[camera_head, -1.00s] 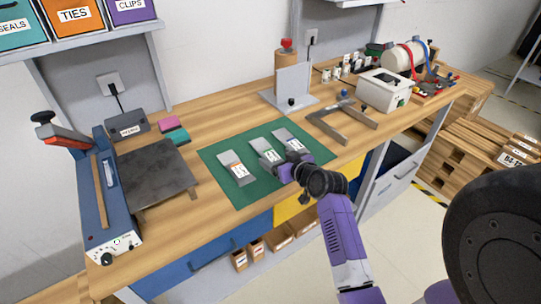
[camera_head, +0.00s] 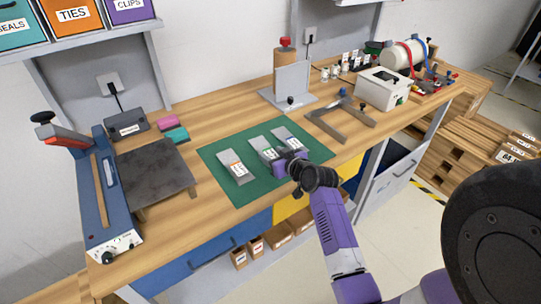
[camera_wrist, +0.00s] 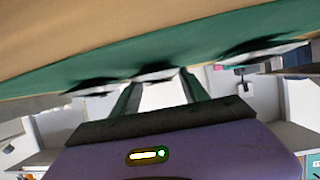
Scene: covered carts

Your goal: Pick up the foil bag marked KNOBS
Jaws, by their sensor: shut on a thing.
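Three silvery foil bags with white labels lie in a row on the green mat (camera_head: 222,181): a left bag (camera_head: 236,166), a middle bag (camera_head: 261,144) and a right bag (camera_head: 284,136). The label lettering is too small to read, so I cannot tell which says KNOBS. My gripper (camera_head: 277,158) is shut on the near end of the middle bag, partly covering its label. In the wrist view the middle bag (camera_wrist: 158,76) sits between the two fingers, with the other bags to either side. I cannot tell whether it is clear of the mat.
A blue sealing machine (camera_head: 103,200) and a dark plate (camera_head: 153,170) stand at the left. The wood between the dark plate and mat is clear.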

